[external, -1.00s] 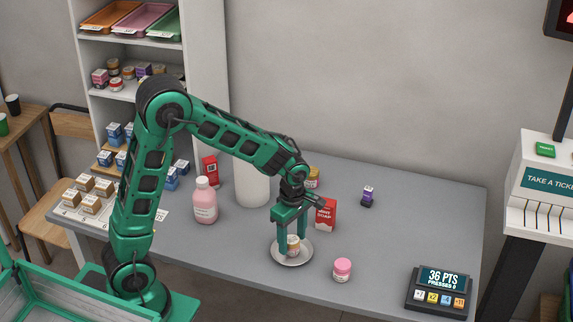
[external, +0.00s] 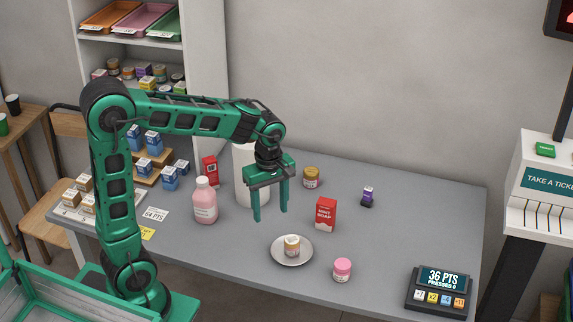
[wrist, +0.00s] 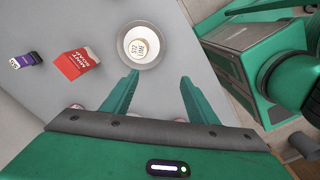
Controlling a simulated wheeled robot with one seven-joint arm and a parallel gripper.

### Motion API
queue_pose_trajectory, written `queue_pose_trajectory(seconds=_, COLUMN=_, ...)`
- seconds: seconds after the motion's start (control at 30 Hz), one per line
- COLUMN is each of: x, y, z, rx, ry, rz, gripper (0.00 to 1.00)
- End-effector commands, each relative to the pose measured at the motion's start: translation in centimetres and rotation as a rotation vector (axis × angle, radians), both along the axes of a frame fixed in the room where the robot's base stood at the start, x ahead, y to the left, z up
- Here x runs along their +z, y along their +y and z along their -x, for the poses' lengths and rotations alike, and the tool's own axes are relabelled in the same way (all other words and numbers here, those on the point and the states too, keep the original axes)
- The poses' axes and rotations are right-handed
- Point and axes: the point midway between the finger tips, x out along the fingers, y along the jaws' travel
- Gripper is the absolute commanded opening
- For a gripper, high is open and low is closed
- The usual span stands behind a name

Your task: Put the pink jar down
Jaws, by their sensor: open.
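The pink jar (external: 342,269) stands upright on the grey counter (external: 390,225), to the right of a round metal dish (external: 278,258). A small jar with an orange-and-white label (external: 292,246) stands in the dish. In the wrist view that jar shows its pale lettered lid (wrist: 139,47) inside the dish (wrist: 150,62). My gripper (external: 271,214) is open and empty, raised above the counter behind and left of the dish. It is apart from the pink jar, which I cannot make out in the wrist view.
A red soap box (external: 326,214), an amber jar (external: 311,177) and a small purple box (external: 367,196) stand to the right of my gripper. A pink bottle (external: 205,200) and white cylinder (external: 243,170) stand left. A points display (external: 440,288) sits front right. The right middle counter is clear.

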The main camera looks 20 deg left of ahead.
Motion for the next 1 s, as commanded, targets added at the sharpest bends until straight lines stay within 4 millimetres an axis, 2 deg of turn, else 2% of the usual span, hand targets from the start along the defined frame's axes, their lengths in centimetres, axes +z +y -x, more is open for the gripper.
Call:
queue_pose_trajectory(seconds=0.03, x=0.4, y=1.8, z=0.8, rx=-0.087, ry=-0.003, rz=0.004, gripper=0.53)
queue_pose_trajectory(seconds=0.2, x=0.7, y=6.6, z=4.1, rx=-0.441, ry=-0.006, rz=0.008, gripper=0.53)
queue_pose_trajectory(seconds=0.5, x=-0.4, y=13.4, z=10.7, rx=-1.046, ry=-0.008, rz=0.000, gripper=0.53)
queue_pose_trajectory(seconds=0.7, x=-1.5, y=15.7, z=13.6, rx=-1.306, ry=-0.002, rz=-0.006, gripper=0.53)
queue_pose_trajectory(seconds=1.0, x=-1.9, y=16.3, z=14.5, rx=-1.386, ry=0.001, rz=-0.007, gripper=0.53)
